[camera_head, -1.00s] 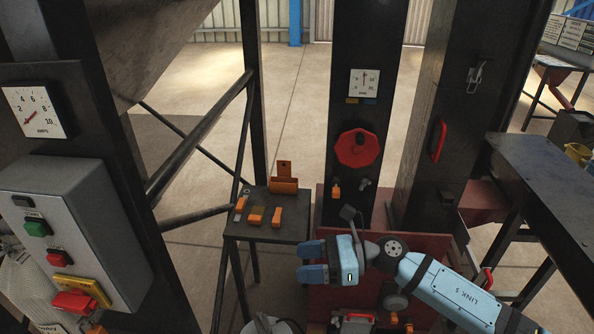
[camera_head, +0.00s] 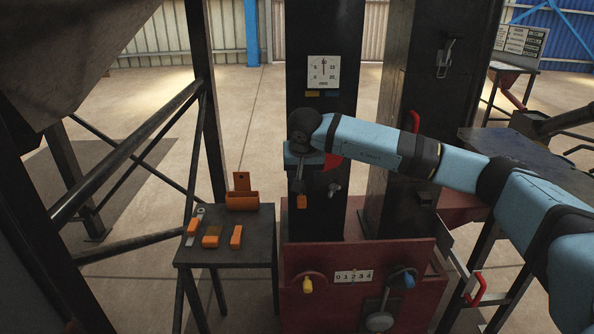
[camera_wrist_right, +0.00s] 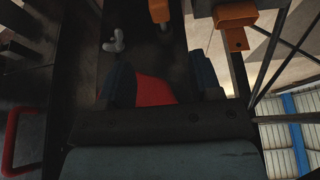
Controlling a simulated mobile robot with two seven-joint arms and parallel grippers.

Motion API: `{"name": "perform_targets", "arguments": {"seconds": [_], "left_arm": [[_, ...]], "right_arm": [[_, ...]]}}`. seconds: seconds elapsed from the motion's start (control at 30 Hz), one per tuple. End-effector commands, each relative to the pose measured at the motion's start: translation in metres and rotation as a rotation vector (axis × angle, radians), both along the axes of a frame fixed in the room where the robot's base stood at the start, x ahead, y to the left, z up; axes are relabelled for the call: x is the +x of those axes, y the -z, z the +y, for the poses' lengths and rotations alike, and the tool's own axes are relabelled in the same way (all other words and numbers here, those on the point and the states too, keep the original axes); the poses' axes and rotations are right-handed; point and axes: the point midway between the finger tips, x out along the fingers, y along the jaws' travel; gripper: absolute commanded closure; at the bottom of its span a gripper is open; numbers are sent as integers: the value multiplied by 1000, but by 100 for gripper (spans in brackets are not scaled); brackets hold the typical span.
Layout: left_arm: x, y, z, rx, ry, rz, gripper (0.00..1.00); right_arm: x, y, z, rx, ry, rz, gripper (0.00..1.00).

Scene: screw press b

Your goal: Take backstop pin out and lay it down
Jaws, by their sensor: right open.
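My right gripper (camera_head: 303,160) is open in front of the dark column, at the red handwheel (camera_head: 333,161), and hides most of it. In the right wrist view red shows between the spread fingers (camera_wrist_right: 165,88); I cannot tell whether they touch it. Below the wheel on the column are an orange-handled piece (camera_head: 301,202) and a grey knobbed piece (camera_head: 334,189). They also show in the right wrist view, the orange piece (camera_wrist_right: 160,10) and the grey piece (camera_wrist_right: 115,42). I cannot tell which of them is the backstop pin. My left gripper is out of view.
A small dark side table (camera_head: 256,247) stands left of the press, with an orange bin (camera_head: 241,201) and several orange-handled items on it; its front part is bare. The red press base (camera_head: 340,258) carries yellow and blue knobs. A red handle (camera_head: 413,122) is on the right column.

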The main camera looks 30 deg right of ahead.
Motion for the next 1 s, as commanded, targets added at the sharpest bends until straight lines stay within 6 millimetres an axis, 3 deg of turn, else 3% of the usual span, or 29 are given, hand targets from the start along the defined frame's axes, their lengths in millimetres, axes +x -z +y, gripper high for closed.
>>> {"name": "perform_targets", "arguments": {"seconds": [0.3,0.5,0.7,1.0], "left_arm": [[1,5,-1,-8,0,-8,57],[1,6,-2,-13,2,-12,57],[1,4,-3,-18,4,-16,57],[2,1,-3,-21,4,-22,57]], "right_arm": [[20,61,-12,2,1,3,42],[31,91,-18,5,2,1,42],[37,106,-22,4,0,-1,42],[38,108,-22,4,0,-1,42]]}}
